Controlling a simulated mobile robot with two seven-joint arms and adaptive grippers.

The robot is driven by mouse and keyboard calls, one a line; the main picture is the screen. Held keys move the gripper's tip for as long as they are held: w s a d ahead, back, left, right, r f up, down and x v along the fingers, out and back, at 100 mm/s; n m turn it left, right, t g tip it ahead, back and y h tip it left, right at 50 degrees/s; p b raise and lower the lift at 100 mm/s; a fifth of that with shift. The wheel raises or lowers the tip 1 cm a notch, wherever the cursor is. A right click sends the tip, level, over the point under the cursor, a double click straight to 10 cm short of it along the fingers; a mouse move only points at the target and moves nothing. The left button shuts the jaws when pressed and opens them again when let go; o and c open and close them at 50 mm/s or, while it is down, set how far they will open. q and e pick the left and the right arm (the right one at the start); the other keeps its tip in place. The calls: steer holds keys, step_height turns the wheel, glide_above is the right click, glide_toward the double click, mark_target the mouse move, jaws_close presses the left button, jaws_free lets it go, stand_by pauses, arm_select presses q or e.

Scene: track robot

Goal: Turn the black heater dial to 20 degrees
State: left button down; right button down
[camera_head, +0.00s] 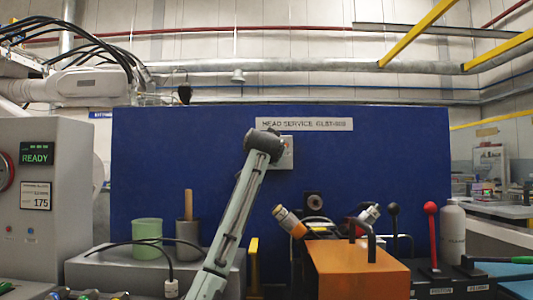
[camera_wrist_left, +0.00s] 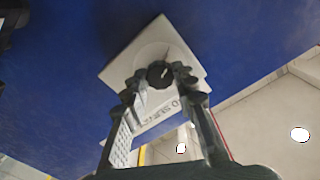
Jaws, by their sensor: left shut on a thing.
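The black heater dial (camera_wrist_left: 157,73) sits in the middle of a white square plate (camera_wrist_left: 118,66) in the left wrist view. A pale mark shows on its face, but the scale cannot be read. My left gripper (camera_wrist_left: 158,80) has its dark fingertips on either side of the dial and is shut on it. In the head view the plate (camera_head: 286,161) is on the blue panel (camera_head: 190,150), just under a label (camera_head: 304,125). My right gripper is not in view.
A green cup (camera_head: 146,238) and a grey pot (camera_head: 187,237) with a wooden handle stand left of the arm. An orange block (camera_head: 357,271), a black-knobbed lever and a red-knobbed lever (camera_head: 431,209) stand to the right. A grey cabinet (camera_head: 62,230) is at the far left.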

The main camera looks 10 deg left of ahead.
arm_select(q)
steer(key=shift+f+n, duration=0.2)
steer(key=shift+n, duration=1)
steer(key=c, duration=1.2)
jaws_free()
steer(key=shift+r, duration=0.1)
steer(key=shift+s, duration=0.15)
steer(key=s+d, duration=0.2)
steer(key=s, duration=0.9)
steer(key=shift+s+d, duration=0.25)
